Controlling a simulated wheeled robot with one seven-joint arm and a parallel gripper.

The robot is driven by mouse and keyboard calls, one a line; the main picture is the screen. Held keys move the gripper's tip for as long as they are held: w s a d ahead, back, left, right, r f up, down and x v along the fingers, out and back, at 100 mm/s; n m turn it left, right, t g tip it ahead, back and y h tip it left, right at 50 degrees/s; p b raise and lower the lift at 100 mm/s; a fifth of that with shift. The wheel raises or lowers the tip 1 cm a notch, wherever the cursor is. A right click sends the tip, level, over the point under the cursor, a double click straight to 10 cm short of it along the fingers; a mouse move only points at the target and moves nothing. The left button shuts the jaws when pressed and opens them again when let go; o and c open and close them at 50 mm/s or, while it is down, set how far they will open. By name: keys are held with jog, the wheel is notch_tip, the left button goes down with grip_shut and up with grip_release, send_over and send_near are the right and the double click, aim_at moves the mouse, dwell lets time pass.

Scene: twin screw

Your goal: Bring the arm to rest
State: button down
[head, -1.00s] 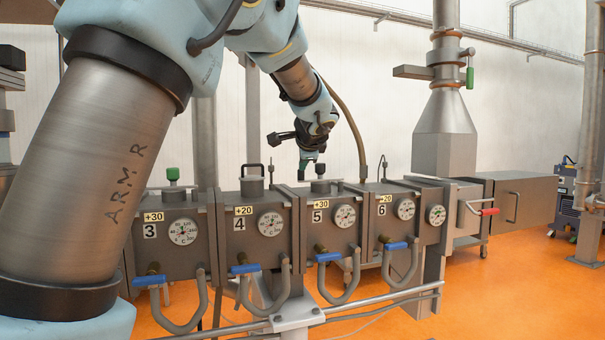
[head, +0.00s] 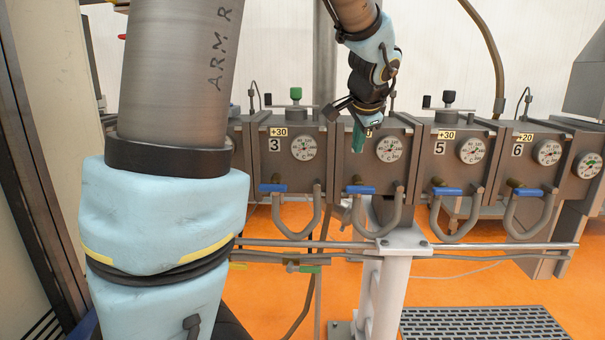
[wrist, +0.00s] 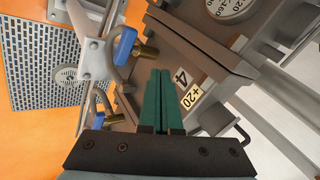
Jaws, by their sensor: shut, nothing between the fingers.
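My gripper (head: 358,138) hangs at the end of my raised arm, in front of box 4 (head: 352,168) in the head view. Its green fingers point down and lie side by side, shut and empty. In the wrist view my gripper (wrist: 161,75) shows the two green fingers together, with box 4's label (wrist: 192,96) just to their right. I cannot tell how far the fingertips are from the box. My arm fills the left of the head view, a large upright link at its near end.
Boxes 3 (head: 290,160), 5 (head: 452,160) and 6 (head: 545,160) stand in the same row, with gauges and blue-handled valves (head: 447,191). A rail (head: 480,245) and white post (head: 385,295) stand in front. A grey floor grating (head: 485,322) lies at the lower right. A wall edge is close at left.

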jog(key=s+a+f+n+g, duration=0.6)
jog(key=s+a+f+n, duration=0.7)
jog(key=s+a+f, duration=0.4)
jog(key=s+a, duration=0.1)
jog(key=a, duration=0.2)
jog(key=shift+a+f, duration=0.15)
jog(key=shift+a, duration=0.1)
